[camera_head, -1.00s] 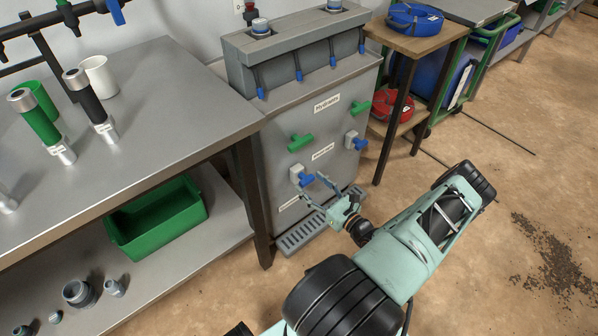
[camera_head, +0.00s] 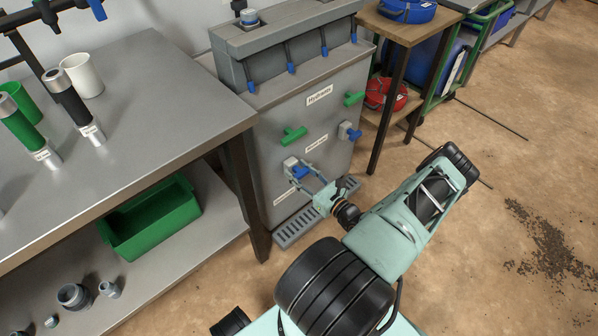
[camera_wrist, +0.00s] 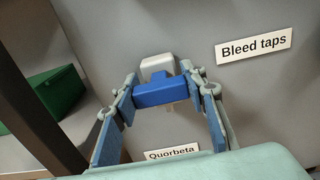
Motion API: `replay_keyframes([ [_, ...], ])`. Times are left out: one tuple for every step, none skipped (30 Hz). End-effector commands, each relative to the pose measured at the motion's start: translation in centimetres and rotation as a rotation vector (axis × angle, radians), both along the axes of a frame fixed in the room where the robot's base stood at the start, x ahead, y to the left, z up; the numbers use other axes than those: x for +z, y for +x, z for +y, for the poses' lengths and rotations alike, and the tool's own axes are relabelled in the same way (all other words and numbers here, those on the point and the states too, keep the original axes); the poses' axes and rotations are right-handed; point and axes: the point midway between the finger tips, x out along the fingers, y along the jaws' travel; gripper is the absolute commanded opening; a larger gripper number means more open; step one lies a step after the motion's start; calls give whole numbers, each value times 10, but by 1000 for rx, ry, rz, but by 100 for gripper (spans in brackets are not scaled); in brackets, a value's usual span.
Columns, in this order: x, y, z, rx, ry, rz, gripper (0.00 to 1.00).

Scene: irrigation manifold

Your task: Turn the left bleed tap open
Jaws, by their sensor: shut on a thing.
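The left bleed tap has a white body (camera_head: 290,163) and a blue T-shaped handle (camera_head: 299,171), low on the grey cabinet front. In the wrist view, the blue handle (camera_wrist: 160,94) lies crosswise between my fingers, with the white body (camera_wrist: 157,66) behind it. My gripper (camera_head: 304,176) is shut on the handle, a finger at each end; it also shows in the wrist view (camera_wrist: 165,90). The right bleed tap (camera_head: 349,132), also white and blue, is farther right and free. The "Bleed taps" label (camera_wrist: 254,47) is right of the handle.
Green taps (camera_head: 293,135) (camera_head: 354,98) sit higher on the cabinet (camera_head: 270,115). A grey drain grate (camera_head: 296,230) lies at its foot. A metal workbench (camera_head: 150,90) with a green bin (camera_head: 150,222) below stands left. A small wooden stand (camera_head: 415,30) is right.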

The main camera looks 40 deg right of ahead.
Motion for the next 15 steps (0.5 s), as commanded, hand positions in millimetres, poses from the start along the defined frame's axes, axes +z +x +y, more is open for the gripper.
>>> replay_keyframes([
  [0,0,0,1,0,0,15],
  [0,0,0,1,0,0,15],
  [0,0,0,1,-2,0,15],
  [0,0,0,1,-4,0,15],
  [0,0,0,1,-7,-1,15],
  [0,0,0,1,-12,-1,15],
  [0,0,0,1,-18,-1,15],
  [0,0,0,1,-26,-2,15],
  [0,0,0,1,-39,-3,15],
  [0,0,0,1,-50,-4,15],
  [0,0,0,1,-62,-5,15],
  [1,0,1,0,-82,-6,15],
  [1,0,1,0,-100,-8,15],
  [1,0,1,0,-118,-9,15],
  [1,0,1,0,-145,-11,15],
])
